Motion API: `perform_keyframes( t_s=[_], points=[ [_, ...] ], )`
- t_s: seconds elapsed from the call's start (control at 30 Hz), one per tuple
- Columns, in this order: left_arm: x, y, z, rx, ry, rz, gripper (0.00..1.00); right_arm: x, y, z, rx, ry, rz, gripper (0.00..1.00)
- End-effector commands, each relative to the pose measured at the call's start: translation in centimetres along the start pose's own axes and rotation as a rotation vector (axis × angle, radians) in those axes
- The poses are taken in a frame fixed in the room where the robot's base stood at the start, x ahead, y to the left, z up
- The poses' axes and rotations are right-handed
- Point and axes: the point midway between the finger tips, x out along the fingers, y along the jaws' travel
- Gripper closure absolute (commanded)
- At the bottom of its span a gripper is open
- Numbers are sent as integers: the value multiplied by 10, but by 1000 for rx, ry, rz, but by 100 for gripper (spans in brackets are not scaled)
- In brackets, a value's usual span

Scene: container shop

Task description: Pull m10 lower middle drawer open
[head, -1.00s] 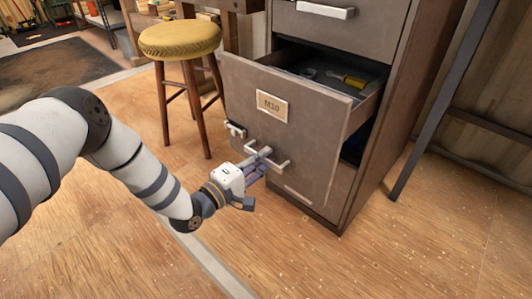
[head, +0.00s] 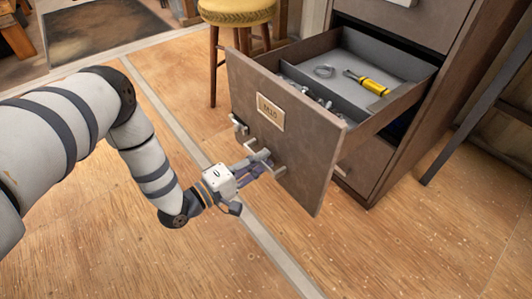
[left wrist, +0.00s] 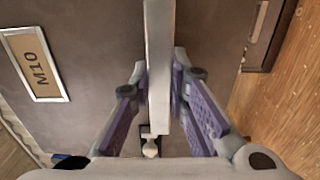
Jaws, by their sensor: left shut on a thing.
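The M10 drawer (head: 302,153) is a grey-brown metal drawer with a label plate (head: 270,112) on its front, and it stands far out of the cabinet. Its handle is a pale bar low on the front, partly hidden by my gripper; it shows in the left wrist view as a light bar (left wrist: 159,70) between the fingers. My left gripper (head: 262,166) is shut on this handle at the drawer front. In the left wrist view its purple finger pads (left wrist: 160,110) lie on both sides of the bar. My right gripper is not in view.
A yellow-topped stool (head: 237,12) stands behind the drawer. A dark metal leg (head: 480,95) stands right of the cabinet (head: 398,150). The wooden floor in front is clear.

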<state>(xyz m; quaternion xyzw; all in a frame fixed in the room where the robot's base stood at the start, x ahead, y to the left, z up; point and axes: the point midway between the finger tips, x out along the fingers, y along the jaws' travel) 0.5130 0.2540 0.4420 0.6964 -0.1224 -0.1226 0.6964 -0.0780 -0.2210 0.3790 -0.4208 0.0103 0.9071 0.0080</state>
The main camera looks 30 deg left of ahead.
Motion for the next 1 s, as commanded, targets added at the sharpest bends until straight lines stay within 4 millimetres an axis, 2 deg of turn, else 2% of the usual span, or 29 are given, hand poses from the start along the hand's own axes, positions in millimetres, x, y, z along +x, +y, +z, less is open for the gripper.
perform_keyframes(
  t_s=[0.37,0.4,0.47,0.8,0.87,1.0],
  points=[
    [-1,0,0,0,-1,1,100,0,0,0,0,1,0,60],
    [-1,0,0,0,0,1,78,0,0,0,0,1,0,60],
    [-1,0,0,0,0,1,64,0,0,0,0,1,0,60],
    [-5,0,0,0,0,-1,63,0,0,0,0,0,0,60],
    [-13,-1,-1,-1,2,-2,63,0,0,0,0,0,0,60],
    [-49,-1,-1,-2,2,-4,63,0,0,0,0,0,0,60]
  ],
)
